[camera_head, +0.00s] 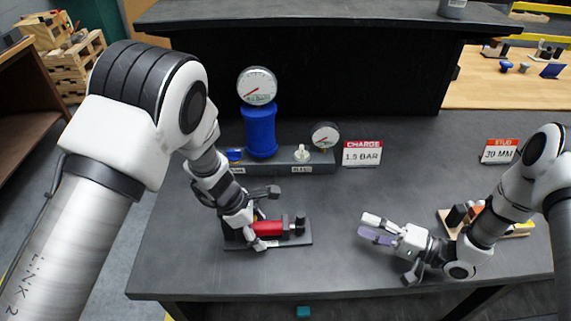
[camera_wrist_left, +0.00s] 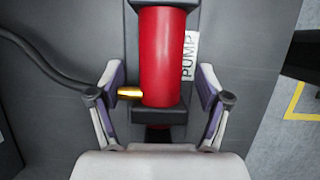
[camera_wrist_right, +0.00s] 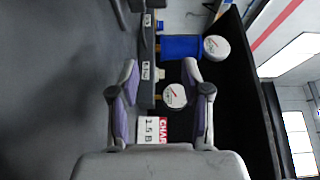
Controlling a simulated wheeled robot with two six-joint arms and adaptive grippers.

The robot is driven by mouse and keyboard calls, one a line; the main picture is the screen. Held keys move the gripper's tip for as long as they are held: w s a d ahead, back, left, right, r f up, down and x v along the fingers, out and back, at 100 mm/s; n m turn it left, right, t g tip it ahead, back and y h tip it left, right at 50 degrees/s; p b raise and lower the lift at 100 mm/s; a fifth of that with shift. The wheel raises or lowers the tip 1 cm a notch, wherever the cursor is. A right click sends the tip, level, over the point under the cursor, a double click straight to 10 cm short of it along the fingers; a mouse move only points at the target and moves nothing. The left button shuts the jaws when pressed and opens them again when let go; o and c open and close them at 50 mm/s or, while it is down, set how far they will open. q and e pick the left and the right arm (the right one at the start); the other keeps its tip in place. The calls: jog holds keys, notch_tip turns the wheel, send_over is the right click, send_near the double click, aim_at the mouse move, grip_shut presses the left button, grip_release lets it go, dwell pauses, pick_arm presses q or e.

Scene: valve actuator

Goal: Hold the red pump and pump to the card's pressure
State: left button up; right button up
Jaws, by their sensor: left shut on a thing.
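The red pump (camera_head: 268,229) lies on its dark base plate on the bench. In the left wrist view the red pump (camera_wrist_left: 163,60) has a brass fitting (camera_wrist_left: 130,92) and a PUMP label beside it. My right gripper (camera_head: 372,229) is open and empty, above the bench right of the pump. The charge card (camera_head: 362,153) seems to read 1.5 BAR. The large gauge (camera_head: 257,86) sits on a blue cylinder (camera_head: 260,131); its red needle points lower left.
A smaller gauge (camera_head: 325,135) and a bleed knob (camera_head: 300,154) are on the grey manifold (camera_head: 283,166). A STUD card (camera_head: 499,151) stands at the right. A wooden tray (camera_head: 517,231) lies partly behind my right arm. The bench between the grippers is clear.

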aim_at(302, 215)
jog(key=s+a+r+n+h, duration=0.2)
jog(key=a+r+n+h, duration=0.15)
jog(key=n, duration=0.35)
jog(key=s+a+r+n+h, duration=0.2)
jog(key=a+n, duration=0.3)
jog(key=n, duration=0.3)
jog(key=shift+t, duration=0.3)
jog(key=x, duration=1.1)
jog(key=shift+w+f, duration=0.2)
jog(key=shift+w, duration=0.35)
jog(key=shift+d, duration=0.15)
grip_shut()
